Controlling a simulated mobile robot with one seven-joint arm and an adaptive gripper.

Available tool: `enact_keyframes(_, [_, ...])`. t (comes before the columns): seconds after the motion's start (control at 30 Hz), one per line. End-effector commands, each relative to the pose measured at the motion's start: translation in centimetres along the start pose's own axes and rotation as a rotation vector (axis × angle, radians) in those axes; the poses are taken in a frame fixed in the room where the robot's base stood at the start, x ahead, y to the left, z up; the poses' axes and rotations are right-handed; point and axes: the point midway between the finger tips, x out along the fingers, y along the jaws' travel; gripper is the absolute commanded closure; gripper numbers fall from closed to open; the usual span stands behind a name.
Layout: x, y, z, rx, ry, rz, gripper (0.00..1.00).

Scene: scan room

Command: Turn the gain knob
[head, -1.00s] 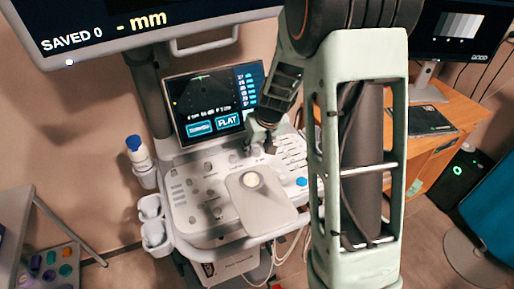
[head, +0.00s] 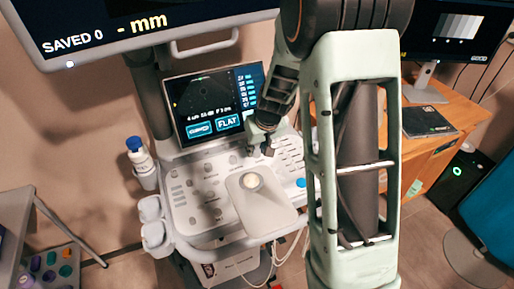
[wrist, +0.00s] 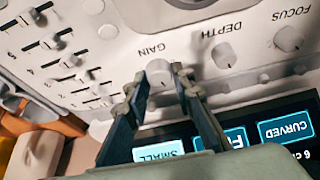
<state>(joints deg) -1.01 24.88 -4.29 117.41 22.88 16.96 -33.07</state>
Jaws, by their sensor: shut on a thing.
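The gain knob (wrist: 159,73) is a short pale knob under the printed word GAIN in the wrist view. My gripper (wrist: 160,80) is shut on it, with one dark finger on each side of the knob. In the head view my gripper (head: 262,150) reaches down to the upper part of the white control console (head: 205,215), just below the small screen (head: 213,103). The knob itself is hidden behind the gripper there. The knob's pointer mark cannot be made out.
The depth knob (wrist: 223,55) and focus knob (wrist: 288,39) stand to the right in the wrist view. Several sliders (wrist: 65,62) lie to the left. A bottle (head: 137,155) stands in a holder at the console's left side. A wooden desk (head: 455,110) is at the right.

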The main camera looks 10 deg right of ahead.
Motion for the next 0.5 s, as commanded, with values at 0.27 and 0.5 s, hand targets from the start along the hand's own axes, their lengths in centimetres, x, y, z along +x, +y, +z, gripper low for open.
enact_keyframes(0.27, [-0.42, -0.27, -0.03, 0.126, -0.005, 0.055, 1.0])
enact_keyframes(0.5, [-0.46, -0.35, -0.08, 0.28, -0.005, 0.119, 1.0])
